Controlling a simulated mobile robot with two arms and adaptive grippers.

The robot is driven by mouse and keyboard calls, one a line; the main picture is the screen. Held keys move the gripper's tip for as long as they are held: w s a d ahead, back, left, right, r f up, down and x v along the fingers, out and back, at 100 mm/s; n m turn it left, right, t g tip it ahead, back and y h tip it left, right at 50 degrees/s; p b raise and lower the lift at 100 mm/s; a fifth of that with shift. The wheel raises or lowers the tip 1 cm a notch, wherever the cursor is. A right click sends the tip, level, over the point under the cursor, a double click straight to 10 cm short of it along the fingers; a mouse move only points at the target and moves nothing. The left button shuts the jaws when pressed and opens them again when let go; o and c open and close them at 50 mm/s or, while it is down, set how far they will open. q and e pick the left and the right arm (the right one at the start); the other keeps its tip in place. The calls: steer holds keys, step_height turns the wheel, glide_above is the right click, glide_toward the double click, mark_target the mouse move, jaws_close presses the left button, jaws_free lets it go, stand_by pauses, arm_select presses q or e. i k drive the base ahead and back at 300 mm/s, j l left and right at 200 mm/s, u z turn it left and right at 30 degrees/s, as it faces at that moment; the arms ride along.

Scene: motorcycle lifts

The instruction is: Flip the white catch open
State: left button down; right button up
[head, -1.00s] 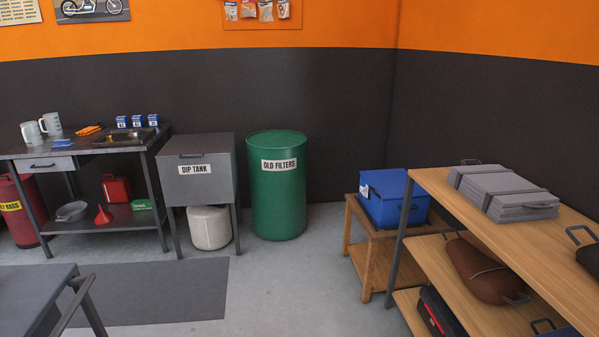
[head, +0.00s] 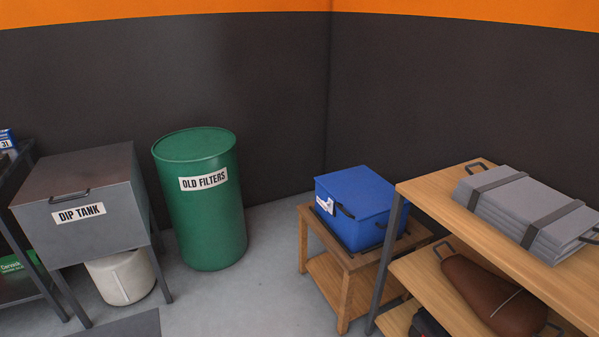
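A blue box (head: 368,208) with a closed lid and dark handles stands on a small wooden side table (head: 347,265) in the corner. A small white piece (head: 325,205) shows on the box's left-hand side. It is too small to tell whether it is the white catch, a label or both, or how a catch stands. Neither of my grippers is in view.
A green drum (head: 205,225) marked OLD FILTERS and a grey dip tank (head: 90,230) stand to the left. Wooden shelving (head: 435,195) with grey folded pads (head: 525,212) and a brown bag (head: 490,290) stands close on the right. Bare floor (head: 265,290) lies before the side table.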

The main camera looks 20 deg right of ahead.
mark_target(328, 205)
steer(key=i+l+z, duration=0.1)
steer(key=i+z, duration=0.15)
steer(key=i, duration=0.3)
steer(key=i+z, duration=0.2)
steer(key=i, duration=0.4)
steer(key=i+z, duration=0.25)
steer(key=i, duration=0.35)
steer(key=i+j+z, duration=0.2)
steer(key=i, duration=0.35)
steer(key=i+j+z, duration=0.1)
steer(key=i+z, duration=0.15)
steer(key=i, duration=0.2)
